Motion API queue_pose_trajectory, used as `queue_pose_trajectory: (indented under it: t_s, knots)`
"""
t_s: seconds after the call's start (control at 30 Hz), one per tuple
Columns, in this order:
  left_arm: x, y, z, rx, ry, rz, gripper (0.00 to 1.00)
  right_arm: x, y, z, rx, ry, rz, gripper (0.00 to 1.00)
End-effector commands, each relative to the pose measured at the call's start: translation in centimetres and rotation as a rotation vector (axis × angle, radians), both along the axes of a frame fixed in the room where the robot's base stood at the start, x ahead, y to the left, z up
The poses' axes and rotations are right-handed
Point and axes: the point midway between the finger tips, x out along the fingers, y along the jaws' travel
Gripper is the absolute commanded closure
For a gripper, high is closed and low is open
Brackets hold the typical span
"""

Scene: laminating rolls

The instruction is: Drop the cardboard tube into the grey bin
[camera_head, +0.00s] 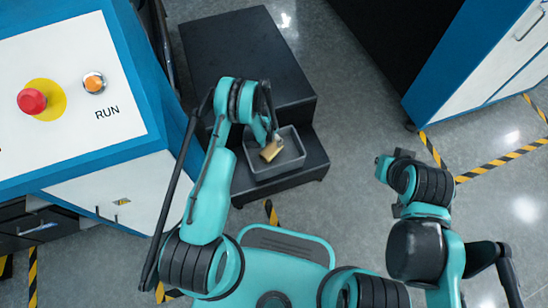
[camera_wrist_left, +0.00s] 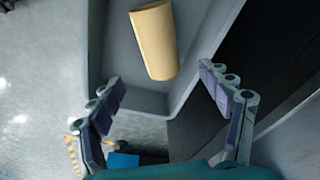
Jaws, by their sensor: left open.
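The tan cardboard tube (camera_head: 271,151) shows within the outline of the grey bin (camera_head: 293,157), tilted in the head view. In the left wrist view the tube (camera_wrist_left: 153,40) lies beyond my fingertips, inside the bin's walls (camera_wrist_left: 100,45). I cannot tell whether it rests on the bin floor. My left gripper (camera_wrist_left: 160,80) is open, fingers spread, with the tube beyond them. In the head view my left gripper (camera_head: 267,136) is over the bin, partly hidden by its own arm. My right gripper (camera_head: 383,166) is away to the right; its fingers are unclear.
The bin stands on the lower step of a black stepped stand (camera_head: 240,60). A blue and white machine with a red button (camera_head: 31,101) is at the left. A blue and white cabinet (camera_head: 490,70) is at the upper right. Grey floor lies between.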

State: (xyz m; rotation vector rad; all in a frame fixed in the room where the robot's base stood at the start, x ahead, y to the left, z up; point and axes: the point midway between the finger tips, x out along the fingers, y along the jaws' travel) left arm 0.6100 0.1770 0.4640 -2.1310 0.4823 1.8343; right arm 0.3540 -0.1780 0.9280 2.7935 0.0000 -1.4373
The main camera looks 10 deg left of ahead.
Motion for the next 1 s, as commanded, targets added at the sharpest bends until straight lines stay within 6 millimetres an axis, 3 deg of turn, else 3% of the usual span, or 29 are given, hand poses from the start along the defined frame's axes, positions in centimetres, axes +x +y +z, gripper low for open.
queue_pose_trajectory:
  t_s: [0.3,0.5,0.7,1.0]
  knots:
    - [-0.9,0.5,6.5,0.0,0.0,0.001,0.22,0.0,0.0,0.0,0.0,0.0,0.0,1.0]
    - [-1.3,0.7,9.8,0.0,0.0,0.001,0.22,0.0,0.0,0.0,0.0,0.0,0.0,1.0]
    - [-1.5,0.7,11.0,0.0,0.0,0.001,0.22,0.0,0.0,0.0,0.0,0.0,0.0,1.0]
    - [-1.5,0.7,11.0,0.0,0.0,0.0,0.22,0.0,0.0,0.0,0.0,0.0,0.0,1.0]
